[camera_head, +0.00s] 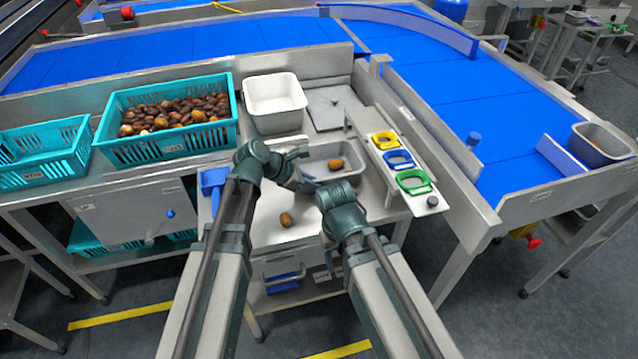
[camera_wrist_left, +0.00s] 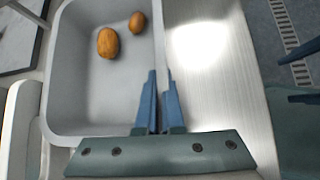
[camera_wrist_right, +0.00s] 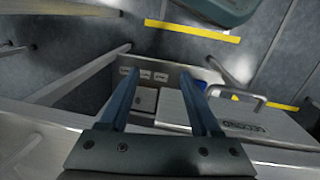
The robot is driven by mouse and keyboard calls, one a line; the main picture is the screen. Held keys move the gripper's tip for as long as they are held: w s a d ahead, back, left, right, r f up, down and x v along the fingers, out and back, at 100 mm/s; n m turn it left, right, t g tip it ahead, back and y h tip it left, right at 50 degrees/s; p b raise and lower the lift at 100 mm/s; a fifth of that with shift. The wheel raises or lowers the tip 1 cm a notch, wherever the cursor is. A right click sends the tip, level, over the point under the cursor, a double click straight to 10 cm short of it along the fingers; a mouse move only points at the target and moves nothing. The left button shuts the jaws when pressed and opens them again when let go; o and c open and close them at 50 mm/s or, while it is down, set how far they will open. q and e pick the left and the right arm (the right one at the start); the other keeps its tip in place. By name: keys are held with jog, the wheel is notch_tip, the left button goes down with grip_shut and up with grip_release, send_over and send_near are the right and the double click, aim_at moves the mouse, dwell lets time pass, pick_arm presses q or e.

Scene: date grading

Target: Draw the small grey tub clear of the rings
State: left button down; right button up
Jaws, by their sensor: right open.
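The small grey tub (camera_head: 316,151) stands on the steel table with two brown dates in it, left of the ring stand. Yellow (camera_head: 385,140), blue (camera_head: 398,160) and green (camera_head: 414,182) rings lie in a row on the raised stand. In the left wrist view the grey tub (camera_wrist_left: 82,95) fills the left side. My left gripper (camera_wrist_left: 160,76) has its blue fingers close together, one on each side of the tub's wall. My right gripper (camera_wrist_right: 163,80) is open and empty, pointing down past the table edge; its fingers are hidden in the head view.
A single date (camera_head: 286,219) lies on the table in front of the tub. A white bin (camera_head: 276,125) stands behind it, with a teal crate of dates (camera_head: 170,143) to the left. A blue scoop (camera_head: 213,180) lies at left. Another grey tub (camera_head: 603,158) is far right.

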pick_arm(q)
jog(key=c, duration=1)
grip_release()
jog(key=shift+o, duration=0.2)
jog(key=shift+r, duration=0.1)
jog(key=p+v, duration=0.9)
jog(key=v, duration=0.4)
jog(key=shift+a+p, duration=0.35)
jog(key=shift+r, duration=0.1)
jog(key=s+d+m+g+y+p, duration=0.1)
jog(key=s+m+g+y+p, duration=0.1)
jog(key=s+m+y, duration=0.2)
jog(key=s+d+f+m+g+y+p, duration=0.1)
jog(key=s+m+y, duration=0.4)
jog(key=s+m, duration=0.6)
jog(key=d+m+p, duration=0.1)
jog(key=m+p, duration=0.1)
jog(key=m, duration=0.7)
jog(key=shift+s+f+g+y, duration=0.2)
jog(key=shift+g+y, duration=0.1)
jog(key=shift+g, duration=0.1)
